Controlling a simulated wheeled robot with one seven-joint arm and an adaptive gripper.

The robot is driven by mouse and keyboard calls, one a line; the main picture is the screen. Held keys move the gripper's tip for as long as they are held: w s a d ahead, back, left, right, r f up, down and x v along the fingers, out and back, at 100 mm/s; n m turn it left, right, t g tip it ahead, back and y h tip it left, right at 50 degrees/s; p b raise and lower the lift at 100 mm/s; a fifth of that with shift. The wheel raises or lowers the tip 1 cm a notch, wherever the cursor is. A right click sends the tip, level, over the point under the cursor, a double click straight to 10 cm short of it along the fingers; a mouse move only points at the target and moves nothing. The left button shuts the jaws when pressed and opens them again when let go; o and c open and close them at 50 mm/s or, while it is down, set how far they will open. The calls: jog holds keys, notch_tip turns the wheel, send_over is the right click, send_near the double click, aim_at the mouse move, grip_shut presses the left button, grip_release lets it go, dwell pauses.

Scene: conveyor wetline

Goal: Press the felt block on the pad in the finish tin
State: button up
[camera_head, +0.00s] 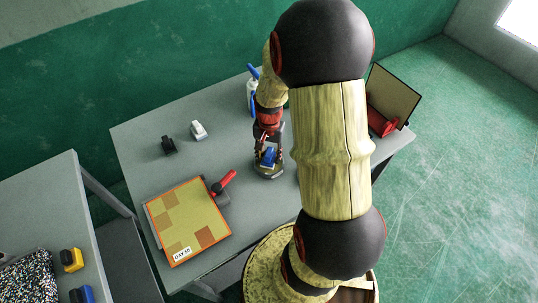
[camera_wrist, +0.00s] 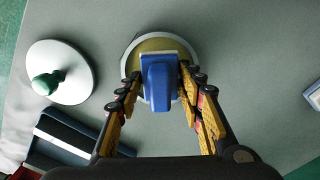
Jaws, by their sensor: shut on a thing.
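The felt block (camera_wrist: 158,80) has a blue grip on a pale base. My gripper (camera_wrist: 159,88) is shut on it, with a yellow jointed finger at each side. The block is over the round finish tin (camera_wrist: 123,66) in the wrist view and hides much of its inside. A yellowish pad (camera_wrist: 160,43) shows beyond the block. I cannot tell whether the block touches the pad. In the head view my gripper (camera_head: 268,151) points down over the tin (camera_head: 267,175), with the blue block (camera_head: 269,157) between its fingers.
A white disc with a green knob (camera_wrist: 62,72) lies left of the tin. A checkered panel (camera_head: 188,222) with a red-handled clamp (camera_head: 222,184) lies front left. Black (camera_head: 168,145) and white (camera_head: 198,130) blocks stand behind it. Another panel (camera_head: 393,92) stands at right.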

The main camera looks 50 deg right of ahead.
jog(key=shift+f, duration=0.6)
dwell(1.5)
jog(key=shift+r, duration=0.15)
jog(key=shift+r+p, duration=2.55)
jog(key=shift+r, duration=0.85)
